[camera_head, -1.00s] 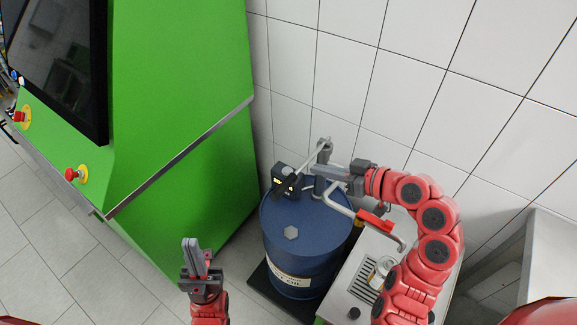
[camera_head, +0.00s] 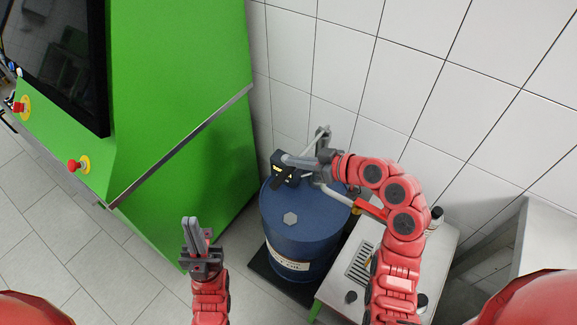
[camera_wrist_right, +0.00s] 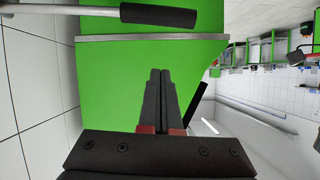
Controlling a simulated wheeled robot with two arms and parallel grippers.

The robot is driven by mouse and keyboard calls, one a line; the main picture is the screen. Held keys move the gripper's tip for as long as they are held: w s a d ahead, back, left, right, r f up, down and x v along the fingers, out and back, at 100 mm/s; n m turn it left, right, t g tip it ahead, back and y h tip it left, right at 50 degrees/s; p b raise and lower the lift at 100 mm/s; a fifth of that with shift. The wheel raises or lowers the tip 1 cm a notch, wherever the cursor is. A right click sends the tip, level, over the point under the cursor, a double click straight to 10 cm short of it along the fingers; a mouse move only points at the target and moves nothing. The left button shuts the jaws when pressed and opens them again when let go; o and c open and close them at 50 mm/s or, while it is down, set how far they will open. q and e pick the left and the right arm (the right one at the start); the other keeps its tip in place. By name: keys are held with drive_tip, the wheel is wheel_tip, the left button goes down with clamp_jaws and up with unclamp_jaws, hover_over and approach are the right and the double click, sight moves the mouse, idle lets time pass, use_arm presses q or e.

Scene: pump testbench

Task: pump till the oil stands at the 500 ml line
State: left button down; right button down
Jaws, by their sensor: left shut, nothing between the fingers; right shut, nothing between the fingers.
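The blue oil drum (camera_head: 290,250) stands on a dark base, with the hand pump on its top. The pump's light metal lever (camera_head: 311,143) slopes down left and passes behind my right gripper. Its black grip (camera_wrist_right: 158,15) shows near the top of the right wrist view. My right gripper (camera_head: 286,159) is shut and empty in front of the lever, apart from the grip in the wrist view. The red dispensing nozzle (camera_head: 371,209) hangs right of the drum. The measuring vessel and its oil level are hidden behind my right arm. My left gripper (camera_head: 193,221) is shut and empty, left of the drum.
A black meter (camera_head: 284,168) sits by the pump. A metal bench with a grille (camera_head: 361,262) stands right of the drum. A green cabinet (camera_head: 190,100) with red buttons is on the left, a tiled wall (camera_head: 420,90) behind. Floor at lower left is free.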

sight(286, 176)
drive_tip(key=p+x, duration=0.1)
drive_tip(key=x, duration=0.2)
drive_tip(key=shift+a, duration=0.15)
drive_tip(key=f, duration=0.1)
drive_tip(key=f+p, duration=0.1)
drive_tip(key=f, duration=0.2)
drive_tip(key=shift+s+d+p, duration=0.35)
drive_tip(key=shift+f, duration=0.1)
